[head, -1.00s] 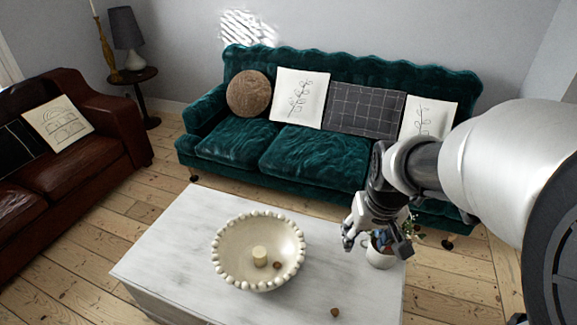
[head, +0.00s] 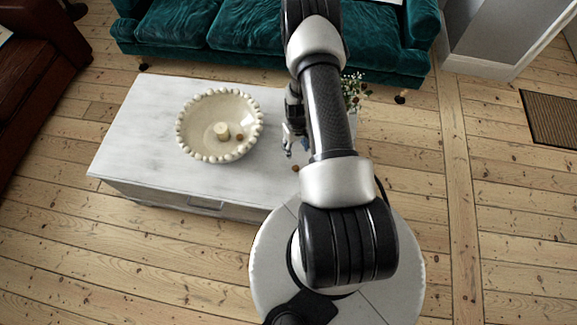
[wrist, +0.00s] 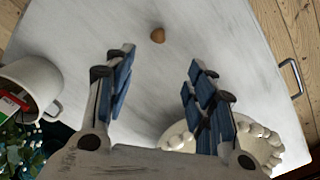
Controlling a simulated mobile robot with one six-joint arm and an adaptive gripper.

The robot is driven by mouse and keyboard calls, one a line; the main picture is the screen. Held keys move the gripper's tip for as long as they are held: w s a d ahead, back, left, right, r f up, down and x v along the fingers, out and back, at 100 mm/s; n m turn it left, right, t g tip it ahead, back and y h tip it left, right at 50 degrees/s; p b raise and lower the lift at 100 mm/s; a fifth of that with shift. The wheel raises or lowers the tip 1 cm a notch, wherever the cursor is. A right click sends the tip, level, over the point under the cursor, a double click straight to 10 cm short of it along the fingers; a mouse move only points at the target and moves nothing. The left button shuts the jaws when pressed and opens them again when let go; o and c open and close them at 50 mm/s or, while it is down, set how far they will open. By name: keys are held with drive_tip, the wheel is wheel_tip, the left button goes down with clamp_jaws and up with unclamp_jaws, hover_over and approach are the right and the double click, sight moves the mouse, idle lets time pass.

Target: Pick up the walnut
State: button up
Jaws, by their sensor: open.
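A small brown nut, which looks like the walnut (head: 295,168), lies on the white table top near its right front part, partly beside my arm. In the wrist view the walnut (wrist: 158,35) sits on bare table beyond the fingertips, roughly in line with the gap between them. My gripper (wrist: 160,72) is open and empty, its blue-padded fingers apart, and does not touch the nut. In the head view my gripper (head: 289,143) is over the table's right side, largely hidden by my arm. Another small brown thing (head: 239,136) lies in the beaded bowl.
The cream beaded bowl (head: 190,142) with a candle (head: 222,130) stands on the white table (head: 140,120), left of my gripper. A green sofa (head: 250,35) stands behind the table.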

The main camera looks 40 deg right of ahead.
drive_tip(key=b, duration=0.4)
hover_over(296, 167)
wheel_tip(296, 167, down, 11)
drive_tip(key=shift+a+f, duration=0.15)
drive_tip(key=shift+f, duration=0.05)
drive_tip(key=shift+f+b, duration=1.1)
drive_tip(key=shift+f, duration=2.1)
drive_tip(key=shift+c, duration=0.4)
drive_tip(key=c, duration=0.7)
